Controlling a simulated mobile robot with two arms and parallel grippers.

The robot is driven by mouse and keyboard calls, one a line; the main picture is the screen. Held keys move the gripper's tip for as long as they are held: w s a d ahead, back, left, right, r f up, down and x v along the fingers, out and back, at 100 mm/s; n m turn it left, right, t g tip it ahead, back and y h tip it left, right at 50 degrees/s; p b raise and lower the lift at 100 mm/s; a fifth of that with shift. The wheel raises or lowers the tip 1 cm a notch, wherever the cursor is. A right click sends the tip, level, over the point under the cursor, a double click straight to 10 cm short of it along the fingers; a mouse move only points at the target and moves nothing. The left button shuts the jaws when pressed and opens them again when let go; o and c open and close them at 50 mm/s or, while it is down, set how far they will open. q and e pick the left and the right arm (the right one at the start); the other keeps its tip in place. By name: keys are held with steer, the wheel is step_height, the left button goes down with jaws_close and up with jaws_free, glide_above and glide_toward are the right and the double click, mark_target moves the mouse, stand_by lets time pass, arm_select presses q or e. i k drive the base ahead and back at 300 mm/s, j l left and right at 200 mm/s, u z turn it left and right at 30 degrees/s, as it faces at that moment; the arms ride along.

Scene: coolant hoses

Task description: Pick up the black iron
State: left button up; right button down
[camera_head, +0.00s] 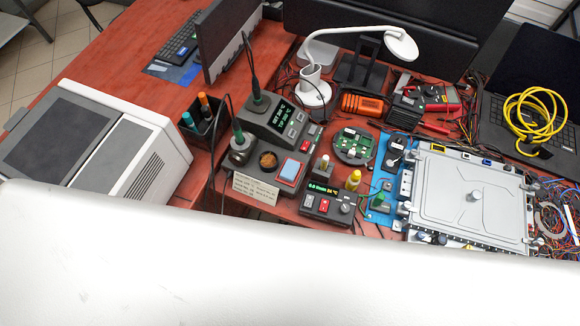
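Two soldering irons with dark handles and green collars stand on the soldering station (272,122). The rear iron (254,84) is upright in its holder, with a black cable rising from its top. The front iron (237,131) stands in a round holder (240,156) and also has a dark cable. I cannot tell which of them is the one called the black iron. Neither of my grippers is in view, and no gripper touches the irons here. A large white surface covers the bottom of the view and hides the table's front.
A white-and-grey box (110,145) stands left of a dark holder of tools (205,122). A white desk lamp (402,45) arches behind the station. A green circuit board (354,146), a small display unit (328,202) and a grey panel (472,197) crowd the right.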

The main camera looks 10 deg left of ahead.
mark_target(257, 100)
steer(key=k+j+z, duration=0.25)
steer(key=z, duration=0.2)
steer(key=k+z, duration=0.5)
steer(key=i+j, duration=0.05)
steer(key=i, duration=0.05)
